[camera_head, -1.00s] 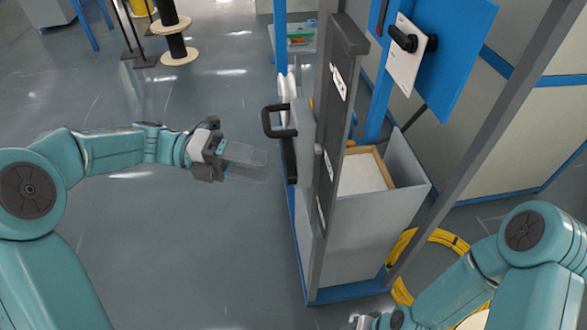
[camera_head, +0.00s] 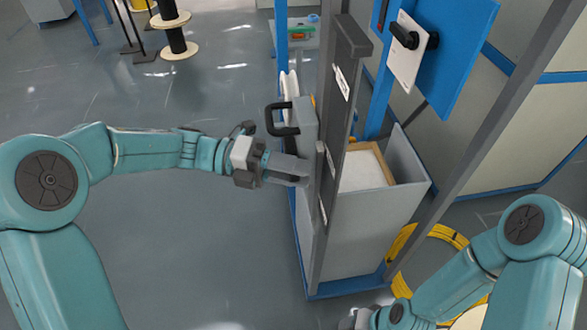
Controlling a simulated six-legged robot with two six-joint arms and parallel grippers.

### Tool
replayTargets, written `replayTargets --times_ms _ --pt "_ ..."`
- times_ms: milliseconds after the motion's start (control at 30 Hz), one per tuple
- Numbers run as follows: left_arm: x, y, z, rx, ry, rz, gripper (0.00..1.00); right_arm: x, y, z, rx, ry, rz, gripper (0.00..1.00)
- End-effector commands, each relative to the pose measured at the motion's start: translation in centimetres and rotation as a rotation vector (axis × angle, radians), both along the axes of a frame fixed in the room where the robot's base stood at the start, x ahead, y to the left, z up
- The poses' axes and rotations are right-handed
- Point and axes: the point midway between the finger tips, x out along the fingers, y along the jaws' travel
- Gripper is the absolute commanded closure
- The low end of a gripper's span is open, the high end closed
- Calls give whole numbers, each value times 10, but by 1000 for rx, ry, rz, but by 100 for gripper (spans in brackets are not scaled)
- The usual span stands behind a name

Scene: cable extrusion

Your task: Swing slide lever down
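A grey upright post (camera_head: 344,90) carries a grey slide block (camera_head: 305,122) with a black loop handle (camera_head: 283,118) on its left side. The dark lever below the handle is mostly hidden by my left gripper (camera_head: 300,172). The gripper's fingers reach to the slide block's left side, just below the loop handle. I cannot tell whether they touch the lever or are closed on it. My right gripper (camera_head: 352,320) is partly cut off at the bottom edge, away from the slide, and its fingers are not clear.
A grey bin (camera_head: 375,225) with a wooden-framed tray (camera_head: 368,166) stands behind the post. A slanting grey beam (camera_head: 480,140) and a blue panel (camera_head: 455,50) are at right. Yellow cable (camera_head: 405,245) lies on the floor. Floor at left is open.

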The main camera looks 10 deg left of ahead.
Motion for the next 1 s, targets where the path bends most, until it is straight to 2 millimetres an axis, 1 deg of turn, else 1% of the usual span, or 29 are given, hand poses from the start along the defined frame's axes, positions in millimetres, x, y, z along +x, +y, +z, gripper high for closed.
replayTargets --times_ms 67,233,333,600,633,700,1000 --pt "0 0 -1 2 -5 0 100 0 0 -2 0 0 0 45" --pt "1 1 -11 21 -66 0 100 0 0 -23 0 0 0 45" --pt "2 1 -12 35 -110 0 100 0 0 -33 0 0 0 45" --pt "2 1 -8 39 -119 0 100 0 0 -29 0 0 0 45" --pt "2 1 -8 39 -119 0 62 0 0 -29 0 0 0 45" --pt "2 1 -8 39 -119 0 45 0 0 -29 0 0 0 45" --pt "2 1 -9 38 -118 0 45 0 0 -29 0 0 0 45"
